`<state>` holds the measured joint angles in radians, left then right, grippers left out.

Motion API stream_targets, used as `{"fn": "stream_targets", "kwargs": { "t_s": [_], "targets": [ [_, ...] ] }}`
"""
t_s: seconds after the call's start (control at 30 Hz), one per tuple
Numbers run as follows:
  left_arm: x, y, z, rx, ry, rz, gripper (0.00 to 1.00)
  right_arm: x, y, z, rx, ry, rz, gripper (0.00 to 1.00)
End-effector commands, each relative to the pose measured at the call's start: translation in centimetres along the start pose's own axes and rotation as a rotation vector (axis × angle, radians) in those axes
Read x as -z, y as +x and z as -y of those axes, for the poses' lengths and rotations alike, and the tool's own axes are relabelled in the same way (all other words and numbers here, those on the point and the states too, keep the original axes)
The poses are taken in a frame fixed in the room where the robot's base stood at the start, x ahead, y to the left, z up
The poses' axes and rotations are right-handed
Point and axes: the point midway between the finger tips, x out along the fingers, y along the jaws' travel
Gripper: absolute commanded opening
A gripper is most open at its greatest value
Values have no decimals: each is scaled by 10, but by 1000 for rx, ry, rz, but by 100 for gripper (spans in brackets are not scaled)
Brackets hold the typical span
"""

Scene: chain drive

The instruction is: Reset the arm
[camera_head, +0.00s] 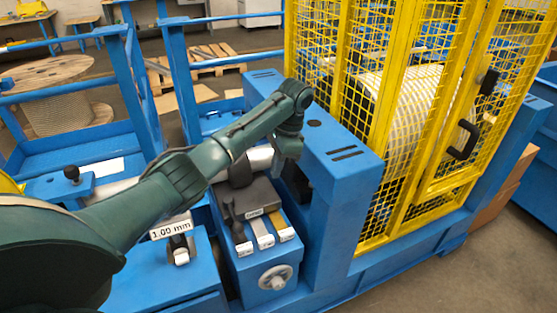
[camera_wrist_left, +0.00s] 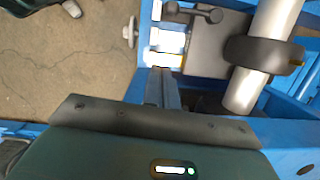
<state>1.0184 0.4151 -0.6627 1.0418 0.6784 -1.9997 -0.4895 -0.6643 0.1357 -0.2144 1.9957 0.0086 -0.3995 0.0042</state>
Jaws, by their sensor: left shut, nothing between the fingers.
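My left arm reaches in from the left in the head view. Its gripper (camera_head: 287,165) hangs down beside the blue machine post, above the dark block. In the left wrist view the gripper's fingers (camera_wrist_left: 162,85) are together, with nothing between them. The dark grey block (camera_head: 255,195) has a dark lever (camera_head: 230,215) at its side. The lever's knobbed end (camera_wrist_left: 213,15) also shows at the top of the left wrist view. A silver cylinder (camera_wrist_left: 275,35) passes through a black ring (camera_wrist_left: 264,55), apart from the fingers. My right gripper is not in view.
A yellow mesh cage (camera_head: 400,120) stands to the right of the blue post (camera_head: 340,160). A handwheel (camera_head: 275,278) is on the machine front. A "1.00 mm" sign (camera_head: 170,230) sits below my arm. A wooden spool (camera_head: 60,95) and pallet (camera_head: 195,60) are behind.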

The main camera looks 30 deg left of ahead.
Motion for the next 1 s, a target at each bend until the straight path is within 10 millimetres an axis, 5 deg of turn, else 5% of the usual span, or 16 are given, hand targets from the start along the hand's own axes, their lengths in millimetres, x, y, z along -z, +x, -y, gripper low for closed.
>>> {"fn": "stream_targets", "kwargs": {
  "t_s": [0.1, 0.33, 0.53, 0.77, 1.0],
  "targets": [
    [-1, -17, 0, 2, 1, 2, 0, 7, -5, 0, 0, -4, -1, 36],
    [0, -23, -1, 0, 0, 3, 0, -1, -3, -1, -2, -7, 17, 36],
    [9, 2, -20, 7, 23, -9, 0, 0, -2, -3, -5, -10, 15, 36],
    [28, 83, -106, 18, 53, -120, 0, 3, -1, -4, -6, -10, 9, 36],
    [8, 136, -197, -5, -50, -292, 0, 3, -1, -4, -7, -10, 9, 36]
  ]
}}
